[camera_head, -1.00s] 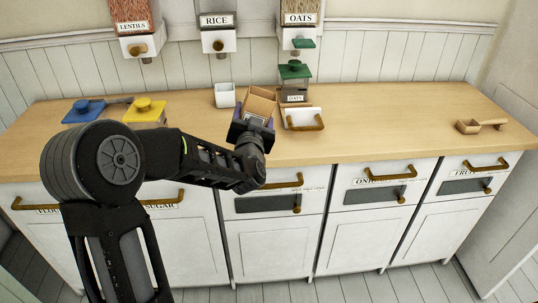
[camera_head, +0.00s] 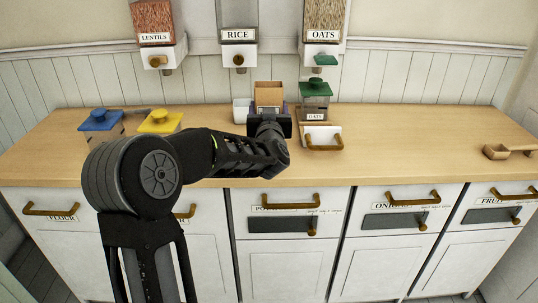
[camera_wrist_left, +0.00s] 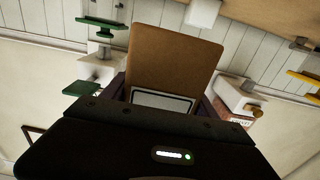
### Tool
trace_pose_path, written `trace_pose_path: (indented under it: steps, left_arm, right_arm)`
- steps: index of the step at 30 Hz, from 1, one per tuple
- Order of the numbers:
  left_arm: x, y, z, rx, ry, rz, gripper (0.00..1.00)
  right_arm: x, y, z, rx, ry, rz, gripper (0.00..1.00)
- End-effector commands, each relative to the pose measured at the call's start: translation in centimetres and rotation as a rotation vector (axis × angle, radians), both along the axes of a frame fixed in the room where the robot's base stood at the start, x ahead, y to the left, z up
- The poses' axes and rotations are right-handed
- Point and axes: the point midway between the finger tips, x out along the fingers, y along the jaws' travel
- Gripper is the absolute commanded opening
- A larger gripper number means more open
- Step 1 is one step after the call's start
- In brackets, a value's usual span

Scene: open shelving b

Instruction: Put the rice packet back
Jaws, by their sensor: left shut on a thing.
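The brown packet (camera_head: 268,94), which I take to be the rice packet, is held upright in my left gripper (camera_head: 269,112) above the back of the wooden counter. In the left wrist view the packet (camera_wrist_left: 176,55) stands between the jaws, with a white dark-framed label low on its face. My left gripper is shut on it. Its lower part is hidden behind the gripper, so I cannot tell if it touches the counter. The RICE dispenser (camera_head: 239,35) hangs on the wall above. My right gripper is not in view.
A white cup (camera_head: 242,111) is just left of the packet. Blue-lidded (camera_head: 100,120) and yellow-lidded (camera_head: 160,121) containers are left. The counter's right side is mostly clear, with a wooden scoop (camera_head: 497,151).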

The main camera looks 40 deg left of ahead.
Motion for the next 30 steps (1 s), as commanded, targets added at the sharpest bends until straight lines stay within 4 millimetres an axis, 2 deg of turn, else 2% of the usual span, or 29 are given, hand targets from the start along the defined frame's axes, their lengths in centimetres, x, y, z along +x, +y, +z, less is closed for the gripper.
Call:
trace_pose_path:
  steps: [9,20,30]
  left_arm:
    - [0.0,0.0,-5.3,-0.002,0.004,-0.001,0.12]
    - [0.0,0.0,-5.9,0.000,0.001,-0.001,0.12]
    - [0.0,-0.1,-9.5,-0.001,0.001,-0.002,0.12]
  right_arm:
    - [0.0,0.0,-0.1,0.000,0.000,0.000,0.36]
    - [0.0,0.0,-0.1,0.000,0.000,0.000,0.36]
    - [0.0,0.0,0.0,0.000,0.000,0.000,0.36]
